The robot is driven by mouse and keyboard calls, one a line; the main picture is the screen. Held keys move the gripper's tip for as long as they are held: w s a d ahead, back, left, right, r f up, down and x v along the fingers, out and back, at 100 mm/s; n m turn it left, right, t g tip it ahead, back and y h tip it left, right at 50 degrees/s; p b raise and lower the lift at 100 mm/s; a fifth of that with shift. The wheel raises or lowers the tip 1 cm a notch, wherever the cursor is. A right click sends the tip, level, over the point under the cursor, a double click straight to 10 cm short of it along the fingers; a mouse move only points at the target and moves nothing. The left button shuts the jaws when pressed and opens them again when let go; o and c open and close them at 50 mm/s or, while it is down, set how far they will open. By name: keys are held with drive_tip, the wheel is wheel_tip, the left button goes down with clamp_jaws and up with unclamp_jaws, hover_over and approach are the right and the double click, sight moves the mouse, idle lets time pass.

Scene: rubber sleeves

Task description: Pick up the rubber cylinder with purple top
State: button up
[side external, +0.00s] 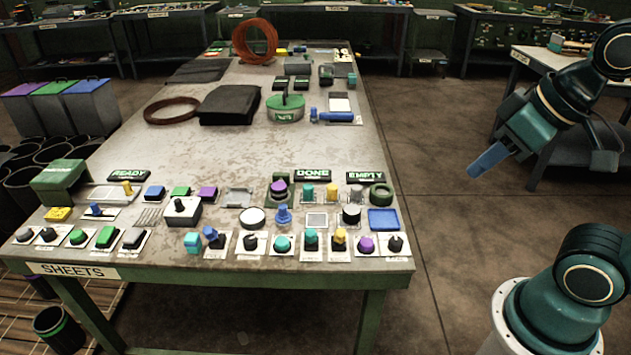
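A small dark piece with a purple top (278,188) stands on a green block near the front of the workbench, below the DONE sign. It looks like the purple-topped cylinder, but it is too small to be sure. A low round purple-topped piece (366,244) sits on a white card at the front right. My gripper (487,160) hangs in the air right of the bench, well apart from both pieces. A blue tip shows at its end, pointing down and left. I cannot tell whether it is a finger or something held.
The workbench (180,150) carries rows of small coloured knobs and blocks along its front. READY, DONE and EMPTY signs (313,176) stand behind them. Copper coils (254,42) and black sheets (230,104) lie farther back. Bins (92,104) stand left; open floor lies right.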

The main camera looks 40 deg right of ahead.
drive_tip(key=o, duration=0.8)
drive_tip(key=shift+o, duration=0.2)
drive_tip(key=w+r+g, duration=0.1)
drive_tip(key=w+r, duration=0.1)
drive_tip(key=w, duration=1)
drive_tip(key=w+r+g, duration=0.1)
drive_tip(key=w+r, duration=0.1)
drive_tip(key=w, duration=1)
drive_tip(key=w+a+f+g, duration=0.1)
drive_tip(key=w+a+f, duration=0.1)
drive_tip(key=w+f, duration=1.7)
drive_tip(key=shift+w+a+f+g, duration=0.3)
drive_tip(key=shift+w+f+g, duration=0.1)
drive_tip(key=shift+w, duration=0.75)
